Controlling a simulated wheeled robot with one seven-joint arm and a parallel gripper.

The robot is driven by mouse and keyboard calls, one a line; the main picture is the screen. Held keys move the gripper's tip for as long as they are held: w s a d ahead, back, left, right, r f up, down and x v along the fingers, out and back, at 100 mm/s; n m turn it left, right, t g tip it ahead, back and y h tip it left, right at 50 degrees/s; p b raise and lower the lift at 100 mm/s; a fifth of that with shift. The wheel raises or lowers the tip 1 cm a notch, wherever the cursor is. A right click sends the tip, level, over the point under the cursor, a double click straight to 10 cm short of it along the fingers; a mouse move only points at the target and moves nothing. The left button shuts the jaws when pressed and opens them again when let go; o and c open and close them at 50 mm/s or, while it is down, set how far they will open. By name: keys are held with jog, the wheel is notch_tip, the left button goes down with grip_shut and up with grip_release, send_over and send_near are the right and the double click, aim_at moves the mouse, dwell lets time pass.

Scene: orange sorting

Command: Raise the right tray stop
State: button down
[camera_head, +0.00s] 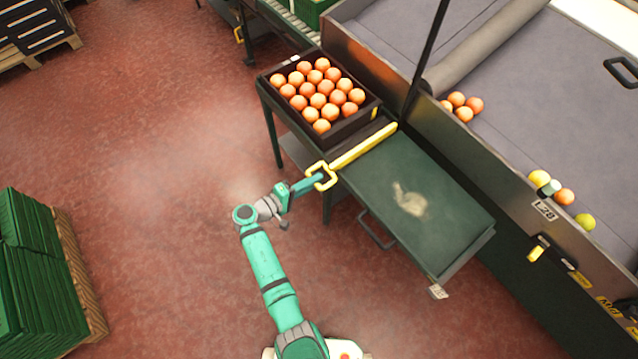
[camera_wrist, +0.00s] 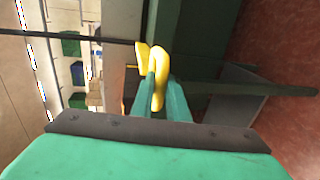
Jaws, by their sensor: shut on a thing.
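The tray stop is a yellow bar (camera_head: 362,148) with a squarish yellow loop handle (camera_head: 321,176) at its near left end. It lies across the green tray table, between the dark tray of oranges (camera_head: 352,128) and the bare green surface (camera_head: 440,200). My gripper (camera_head: 313,179) is at the loop handle and shut on it. In the wrist view the yellow handle (camera_wrist: 158,85) stands between my two green fingers, which hide part of it. I cannot tell whether the bar is lifted off the table.
A sorting belt (camera_head: 500,90) with a raised side wall runs along the right, with several fruits on it. Green crates (camera_head: 35,265) stand on a pallet at the lower left. The red floor (camera_head: 150,130) left of my arm is clear.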

jog(key=shift+w+d+r, duration=0.1)
jog(key=shift+r, duration=0.3)
jog(key=c, duration=1.7)
grip_release()
jog(key=shift+f, duration=0.1)
jog(key=v, duration=1.1)
jog(key=shift+f, duration=0.15)
